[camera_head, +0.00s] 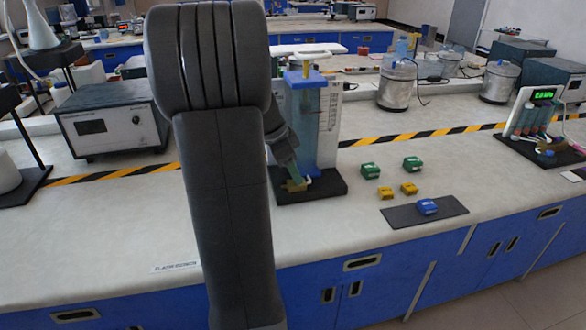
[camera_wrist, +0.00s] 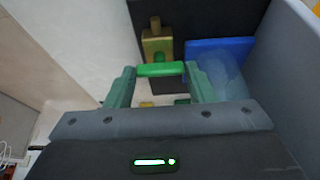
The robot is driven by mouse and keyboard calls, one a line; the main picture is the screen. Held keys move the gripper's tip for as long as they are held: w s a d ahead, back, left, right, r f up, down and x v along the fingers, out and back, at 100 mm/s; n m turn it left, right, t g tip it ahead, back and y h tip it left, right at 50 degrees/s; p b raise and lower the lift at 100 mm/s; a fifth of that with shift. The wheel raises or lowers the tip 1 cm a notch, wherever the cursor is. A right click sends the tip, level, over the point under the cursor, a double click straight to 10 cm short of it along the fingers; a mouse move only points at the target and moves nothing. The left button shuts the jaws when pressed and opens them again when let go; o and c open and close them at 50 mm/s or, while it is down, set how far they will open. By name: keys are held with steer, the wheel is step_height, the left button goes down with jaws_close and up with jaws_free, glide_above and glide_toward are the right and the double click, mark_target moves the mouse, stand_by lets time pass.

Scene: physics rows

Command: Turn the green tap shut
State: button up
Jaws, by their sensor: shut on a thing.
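The green tap (camera_wrist: 160,70) shows in the wrist view as a bar-shaped handle on a brass body (camera_wrist: 157,46). My gripper (camera_wrist: 159,74) is shut on the green handle, with one finger at each end of it. In the head view my gripper (camera_head: 293,172) is low at the front of a clear upright column (camera_head: 309,125) with a blue cap, at its brass fitting (camera_head: 296,186). My arm hides part of the column, and the handle is hard to make out there.
The column stands on a black base (camera_head: 325,188). Green blocks (camera_head: 371,171), yellow blocks (camera_head: 387,193) and a blue block (camera_head: 427,206) on a dark mat (camera_head: 401,217) lie to the right. A grey instrument (camera_head: 112,125) stands left. Striped tape (camera_head: 420,133) crosses the bench.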

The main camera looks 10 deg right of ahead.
steer(key=o, duration=1)
steer(key=p+v, duration=0.2)
steer(key=v, duration=1.1)
steer(key=shift+a+r, duration=0.2)
steer(key=shift+r, duration=0.1)
steer(key=b+x, duration=0.2)
steer(key=x, duration=1.2)
steer(key=shift+r, duration=0.15)
